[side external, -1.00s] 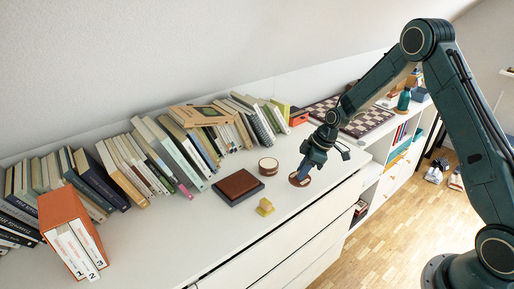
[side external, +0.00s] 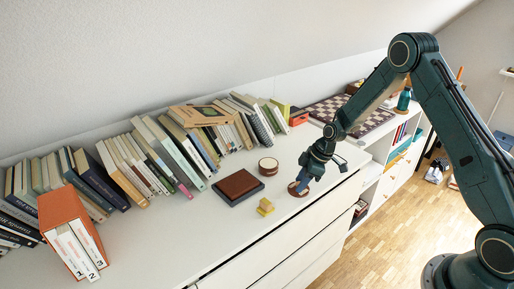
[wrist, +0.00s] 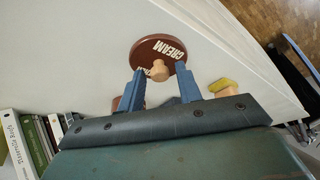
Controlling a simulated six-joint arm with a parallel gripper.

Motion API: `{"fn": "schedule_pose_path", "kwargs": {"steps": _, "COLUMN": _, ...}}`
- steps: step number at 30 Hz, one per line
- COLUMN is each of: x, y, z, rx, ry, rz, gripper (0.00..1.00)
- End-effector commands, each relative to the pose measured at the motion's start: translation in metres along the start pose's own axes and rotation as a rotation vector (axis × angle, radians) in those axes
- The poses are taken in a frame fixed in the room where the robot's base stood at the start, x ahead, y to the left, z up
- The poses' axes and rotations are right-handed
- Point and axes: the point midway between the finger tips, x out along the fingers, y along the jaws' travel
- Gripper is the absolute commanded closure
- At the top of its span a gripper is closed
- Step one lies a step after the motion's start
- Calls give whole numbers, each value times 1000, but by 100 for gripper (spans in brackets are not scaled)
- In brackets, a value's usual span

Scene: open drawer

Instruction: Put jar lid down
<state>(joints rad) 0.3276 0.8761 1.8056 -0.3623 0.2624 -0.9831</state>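The jar lid (wrist: 160,52) is a round brown disc with the word CREAM and a light wooden knob (wrist: 158,71). It lies knob up on the white cabinet top near the front edge; it also shows in the side view (side external: 294,191). My gripper (wrist: 160,70) is open, its two blue fingers apart on either side of the knob with gaps visible. In the side view my gripper (side external: 301,186) is low over the lid and hides part of it. A round brown jar (side external: 268,168) with a pale top stands to the left and behind the lid.
A dark brown box (side external: 238,186) and a small yellow block (side external: 265,207) stand left of the lid. A row of books (side external: 165,150) lines the wall, with an orange file box (side external: 66,213) at left. A chessboard (side external: 365,118) lies behind my gripper. The front edge is close.

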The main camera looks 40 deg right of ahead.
Motion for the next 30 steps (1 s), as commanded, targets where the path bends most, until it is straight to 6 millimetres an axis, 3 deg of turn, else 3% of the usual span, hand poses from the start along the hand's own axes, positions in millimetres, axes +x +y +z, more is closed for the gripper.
{"fn": "schedule_pose_path", "kwargs": {"steps": 17, "x": -9, "y": 0, "z": -2, "rx": 0, "ry": 1, "rz": 2, "gripper": 59}}
{"fn": "schedule_pose_path", "kwargs": {"steps": 30, "x": -65, "y": 1, "z": -2, "rx": 0, "ry": 2, "rz": 4, "gripper": 59}}
